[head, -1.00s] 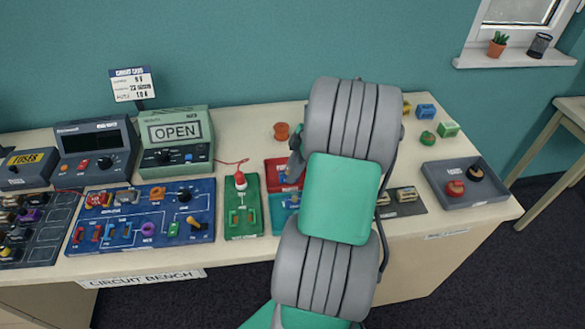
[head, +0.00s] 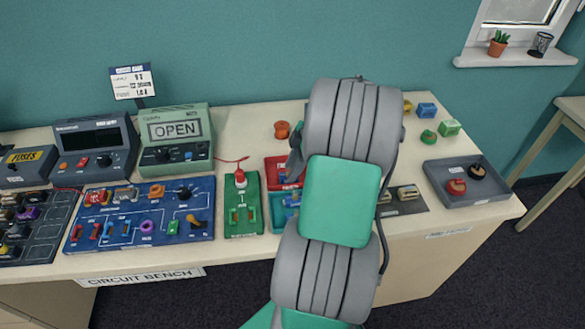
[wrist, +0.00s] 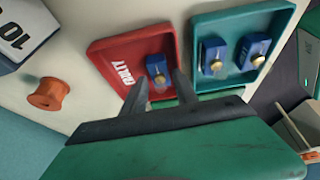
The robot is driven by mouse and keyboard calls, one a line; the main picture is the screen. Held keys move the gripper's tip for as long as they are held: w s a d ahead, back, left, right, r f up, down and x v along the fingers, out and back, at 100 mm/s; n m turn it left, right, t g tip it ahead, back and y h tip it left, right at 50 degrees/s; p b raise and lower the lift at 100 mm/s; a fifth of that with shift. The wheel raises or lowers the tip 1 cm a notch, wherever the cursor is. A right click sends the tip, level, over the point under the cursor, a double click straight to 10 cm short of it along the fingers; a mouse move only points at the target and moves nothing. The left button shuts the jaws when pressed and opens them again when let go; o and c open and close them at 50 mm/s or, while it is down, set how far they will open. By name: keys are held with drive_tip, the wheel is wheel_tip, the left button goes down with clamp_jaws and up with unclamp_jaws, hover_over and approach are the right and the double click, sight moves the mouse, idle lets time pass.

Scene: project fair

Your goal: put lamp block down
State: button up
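A blue lamp block (wrist: 157,68) with a brass-coloured top sits in the red FAULTY tray (wrist: 121,48) in the wrist view. My gripper (wrist: 162,86) is at this tray. Its two fingers stand apart, one on each side of the block, with narrow gaps; I cannot tell whether either touches it.
An orange spool (wrist: 49,95) stands near the red tray. Left on the bench are a green switch board (head: 242,218), a blue circuit board (head: 140,235) and a meter reading OPEN (head: 175,138). A grey tray (head: 468,195) with red and black knobs is at the right.

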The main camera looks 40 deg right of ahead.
drive_tip(key=shift+s+a+f+y, duration=0.15)
drive_tip(key=shift+s+a+f, duration=0.1)
drive_tip(key=shift+f, duration=0.2)
drive_tip(key=shift+s+a+f+y, duration=0.1)
drive_tip(key=shift+s+f+y, duration=0.1)
drive_tip(key=shift+f, duration=0.2)
drive_tip(key=w+a+r+p+v, duration=0.1)
drive_tip(key=p+v, duration=0.3)
drive_tip(key=v, duration=1)
drive_tip(key=w+a+r+m+h, duration=0.1)
drive_tip(key=w+a+m, duration=0.15)
drive_tip(key=a, duration=0.65)
drive_tip(key=w+a+r+m+h, duration=0.15)
drive_tip(key=w+a, duration=0.25)
drive_tip(key=a, duration=0.5)
drive_tip(key=s+a+f+m, duration=0.1)
drive_tip(key=s+a+m, duration=0.2)
drive_tip(key=a, duration=0.3)
drive_tip(key=s+a+f+m+t+h, duration=0.1)
drive_tip(key=s+a+m, duration=0.3)
drive_tip(key=s+a, duration=0.1)
drive_tip(key=shift+s+a+f+h+b, duration=0.3)
drive_tip(key=shift+a, duration=0.6)
